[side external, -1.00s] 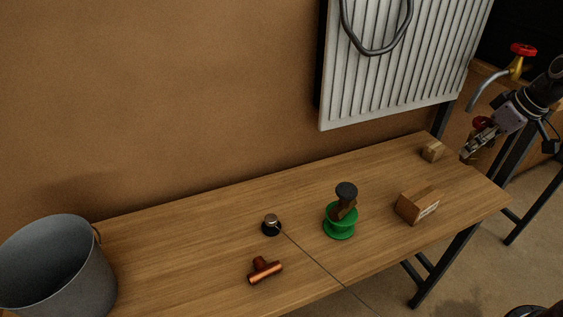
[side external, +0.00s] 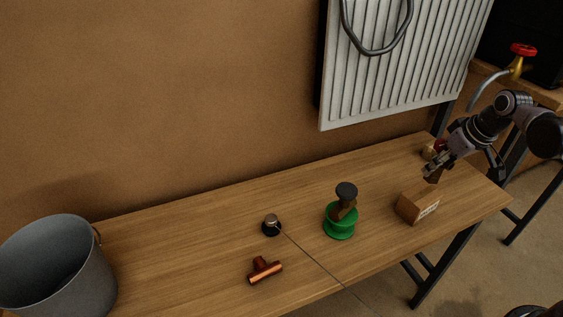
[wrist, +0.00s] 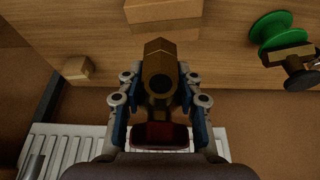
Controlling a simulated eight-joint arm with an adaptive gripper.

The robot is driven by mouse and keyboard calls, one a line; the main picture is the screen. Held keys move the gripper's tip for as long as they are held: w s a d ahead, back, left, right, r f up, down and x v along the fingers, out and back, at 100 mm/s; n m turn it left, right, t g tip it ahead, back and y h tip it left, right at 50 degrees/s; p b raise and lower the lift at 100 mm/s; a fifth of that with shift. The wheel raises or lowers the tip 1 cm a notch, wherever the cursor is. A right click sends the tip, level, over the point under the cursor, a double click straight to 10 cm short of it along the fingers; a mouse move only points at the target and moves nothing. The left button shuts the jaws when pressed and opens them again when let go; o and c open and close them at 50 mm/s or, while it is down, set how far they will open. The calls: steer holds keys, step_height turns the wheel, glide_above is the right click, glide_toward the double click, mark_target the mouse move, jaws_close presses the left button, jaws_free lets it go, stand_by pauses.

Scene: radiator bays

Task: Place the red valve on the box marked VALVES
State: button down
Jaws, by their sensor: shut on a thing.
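My gripper (side external: 436,168) is shut on the red valve, a brass body (wrist: 158,72) with a dark red handle (wrist: 162,136) between the fingers. In the side view the valve's brass end (side external: 432,179) hangs below the fingers, above the table, with a bit of red behind them. The valve appears apart from the box.
A small wooden block (side external: 429,152) sits behind my gripper. A green spool with a dark-topped piece (side external: 340,224) stands left of the box. A black-and-silver round item (side external: 271,225), a copper tee (side external: 265,271) and a grey bucket (side external: 58,268) are farther left. A radiator (side external: 400,75) hangs behind.

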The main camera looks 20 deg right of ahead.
mark_target(433, 175)
steer(key=shift+w+a+f, duration=0.3)
steer(key=shift+f, duration=1.95)
steer(key=shift+f, duration=0.1)
steer(key=c, duration=0.9)
jaws_free()
